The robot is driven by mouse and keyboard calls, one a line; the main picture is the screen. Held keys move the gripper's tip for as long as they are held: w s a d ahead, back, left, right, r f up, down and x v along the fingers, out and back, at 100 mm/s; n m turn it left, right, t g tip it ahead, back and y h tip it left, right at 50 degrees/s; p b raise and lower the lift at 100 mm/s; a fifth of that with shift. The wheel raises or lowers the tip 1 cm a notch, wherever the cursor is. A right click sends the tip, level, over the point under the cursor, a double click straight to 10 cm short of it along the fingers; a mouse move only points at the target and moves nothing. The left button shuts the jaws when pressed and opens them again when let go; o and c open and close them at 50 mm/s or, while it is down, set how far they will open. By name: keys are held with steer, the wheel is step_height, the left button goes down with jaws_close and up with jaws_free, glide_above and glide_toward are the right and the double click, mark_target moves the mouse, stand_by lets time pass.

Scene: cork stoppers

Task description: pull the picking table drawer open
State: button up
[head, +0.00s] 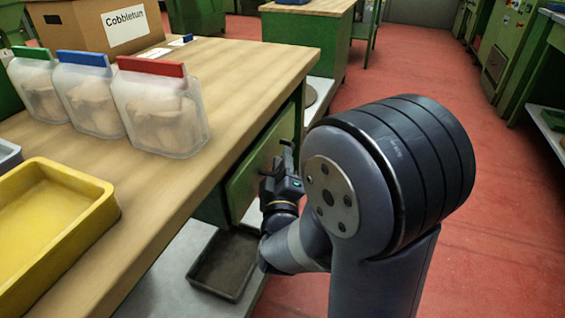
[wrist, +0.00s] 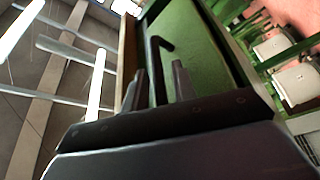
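The picking table (head: 225,75) has a wooden top, and its green drawer front (head: 246,187) sits below the top's right edge. The drawer looks closed or nearly so; I cannot tell exactly. My gripper (head: 284,160) is at the drawer front in the head view, partly hidden behind my own arm. In the wrist view, the green drawer front (wrist: 205,55) fills the middle. A dark bar handle (wrist: 157,70) stands out from it between the two fingers of my gripper (wrist: 160,85). The fingers are apart, with a visible gap between the handle and the right finger.
On the table stand several clear bags with coloured tops (head: 165,115), a yellow tray (head: 105,200) and a cardboard box (head: 75,25). A dark tray (head: 225,262) lies on the shelf below the drawer. The red floor (head: 500,230) to the right is clear.

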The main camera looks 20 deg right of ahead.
jaws_close()
stand_by(0.5)
